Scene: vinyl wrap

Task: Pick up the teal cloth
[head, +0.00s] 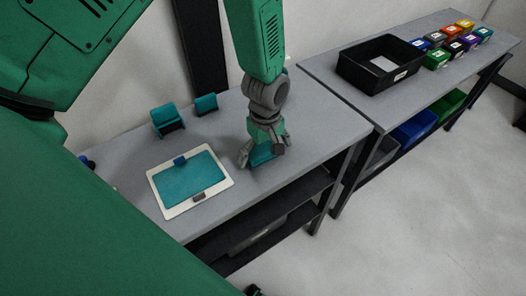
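A teal piece (262,155), which looks like the cloth, lies on the grey table and is partly hidden by my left gripper. My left gripper (264,152) points down over it with its fingers spread on either side. It looks open; whether the fingertips touch the cloth or table cannot be told. My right gripper is not in view.
A white board (215,193) with a teal sheet (185,182) and small clips lies left of the gripper. Two teal holders (167,120) stand behind. A black bin (350,70) and several coloured boxes (436,59) are on the second table at right.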

